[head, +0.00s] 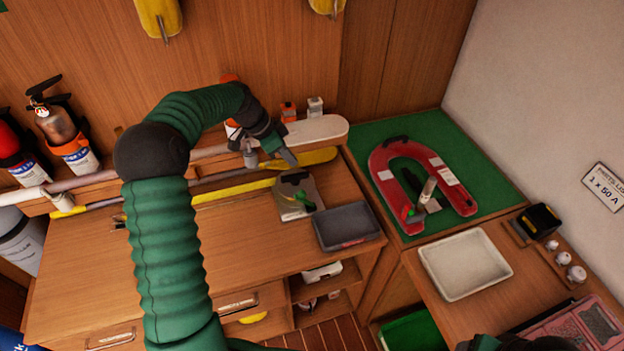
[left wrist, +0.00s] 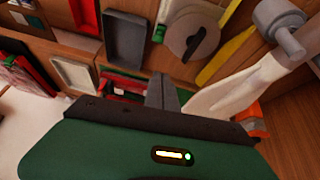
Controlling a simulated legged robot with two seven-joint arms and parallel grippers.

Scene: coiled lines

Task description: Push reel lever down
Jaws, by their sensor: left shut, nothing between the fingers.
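The grey reel (head: 291,208) sits on the wooden counter, just left of a dark tray. In the left wrist view it shows as a round grey disc (left wrist: 181,39) with a dark bar across it, which looks like the lever (left wrist: 194,45). In the head view a dark piece on the reel's top (head: 295,178) may be the same lever. My left gripper (head: 290,158) is shut and empty, above and behind the reel, apart from it. Its closed fingers also show in the left wrist view (left wrist: 163,92).
A dark tray (head: 346,243) stands right of the reel. A red horseshoe float (head: 384,181) lies on a green mat (head: 370,135). A pale tray (head: 428,265) is at lower right. Yellow-tipped poles (head: 235,190) lie behind the reel. Counter left of the reel is clear.

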